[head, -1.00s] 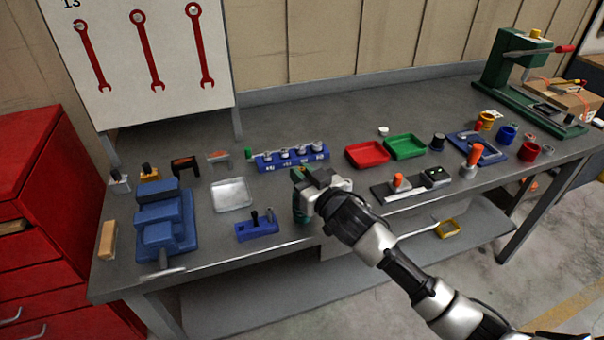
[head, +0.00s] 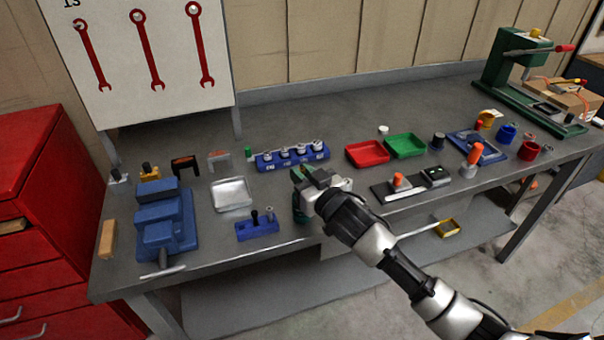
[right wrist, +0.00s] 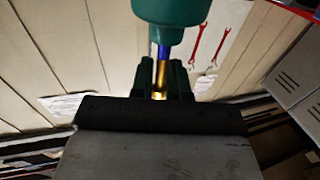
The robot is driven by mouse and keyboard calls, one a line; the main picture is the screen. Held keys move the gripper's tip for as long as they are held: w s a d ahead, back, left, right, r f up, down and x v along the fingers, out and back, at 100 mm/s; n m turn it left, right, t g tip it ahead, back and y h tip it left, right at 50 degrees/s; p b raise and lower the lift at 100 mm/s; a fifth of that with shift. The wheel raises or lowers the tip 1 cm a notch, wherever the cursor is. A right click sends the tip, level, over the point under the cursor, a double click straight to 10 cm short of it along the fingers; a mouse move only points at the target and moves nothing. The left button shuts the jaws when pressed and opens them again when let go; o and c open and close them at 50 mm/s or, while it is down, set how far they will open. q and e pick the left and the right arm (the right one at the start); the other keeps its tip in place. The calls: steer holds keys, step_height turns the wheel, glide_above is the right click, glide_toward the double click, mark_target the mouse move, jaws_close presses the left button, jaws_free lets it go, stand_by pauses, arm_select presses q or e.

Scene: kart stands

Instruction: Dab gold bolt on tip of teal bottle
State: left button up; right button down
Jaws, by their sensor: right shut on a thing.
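The teal bottle (head: 299,216) shows in the head view near the bench's front edge, partly hidden by my right gripper (head: 308,180). In the right wrist view the bottle (right wrist: 171,10) fills the top middle, its narrow end toward my fingers. My right gripper (right wrist: 162,82) is shut on the gold bolt (right wrist: 161,76), which points at the bottle. A blue section (right wrist: 161,50) lies between the gold part and the bottle; I cannot tell whether it belongs to bolt or bottle. Bolt and bottle look in line and touching or nearly so. My left gripper is not in view.
A blue holder (head: 257,229) with small upright parts stands left of the gripper. A blue rack (head: 291,158) is behind it, with red (head: 367,155) and green (head: 405,146) trays to its right. A blue vise (head: 164,222) stands at left.

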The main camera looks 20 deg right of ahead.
mark_target(302, 169)
steer(key=shift+r+p, duration=3.2)
steer(key=shift+r, duration=0.25)
